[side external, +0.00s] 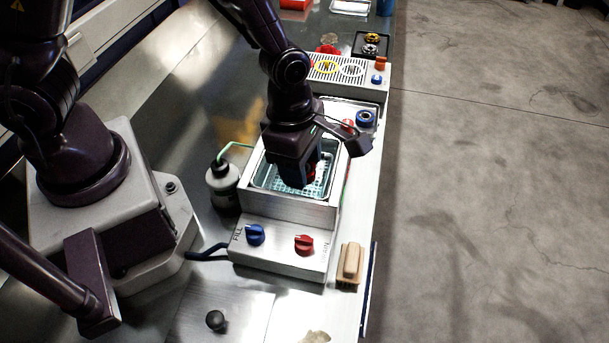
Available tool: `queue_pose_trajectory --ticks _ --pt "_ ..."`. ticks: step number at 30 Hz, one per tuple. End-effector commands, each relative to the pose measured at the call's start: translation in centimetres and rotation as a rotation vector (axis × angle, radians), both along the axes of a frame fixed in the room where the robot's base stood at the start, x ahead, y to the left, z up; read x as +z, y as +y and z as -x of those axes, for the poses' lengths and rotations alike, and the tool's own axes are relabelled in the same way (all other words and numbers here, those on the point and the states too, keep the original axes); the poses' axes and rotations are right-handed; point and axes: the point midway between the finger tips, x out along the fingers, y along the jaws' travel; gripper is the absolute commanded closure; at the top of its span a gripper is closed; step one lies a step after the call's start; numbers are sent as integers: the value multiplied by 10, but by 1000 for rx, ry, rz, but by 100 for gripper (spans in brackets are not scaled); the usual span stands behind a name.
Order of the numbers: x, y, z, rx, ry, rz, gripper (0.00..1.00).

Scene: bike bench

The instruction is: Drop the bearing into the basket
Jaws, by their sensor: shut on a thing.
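My gripper (308,182) points down over the wash tank and is shut on a small dark part with red on it, which I take to be the bearing (312,171). The fingers and wrist hide most of this part. The basket (264,181) is a pale teal mesh tray inside the metal tank. The gripper is above the basket's middle and hides part of it. I cannot tell how high the fingertips are above the mesh.
The tank's front panel has a blue knob (255,235) and a red knob (304,244). A blue ring (366,118) lies behind right. A wooden-handled brush (350,263) lies front right. A slotted rack (338,72) stands behind.

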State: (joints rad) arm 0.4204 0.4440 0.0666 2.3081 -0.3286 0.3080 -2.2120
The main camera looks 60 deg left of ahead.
Motion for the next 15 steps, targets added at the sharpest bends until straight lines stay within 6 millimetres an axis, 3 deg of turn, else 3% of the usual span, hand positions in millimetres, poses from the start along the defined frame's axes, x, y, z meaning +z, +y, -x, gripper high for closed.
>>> queue_pose_trajectory --ticks 11,12,15 --pt "-6 0 0 0 -1 1 78" --pt "-6 0 0 0 -1 1 50" --pt "-6 0 0 0 -1 1 27"
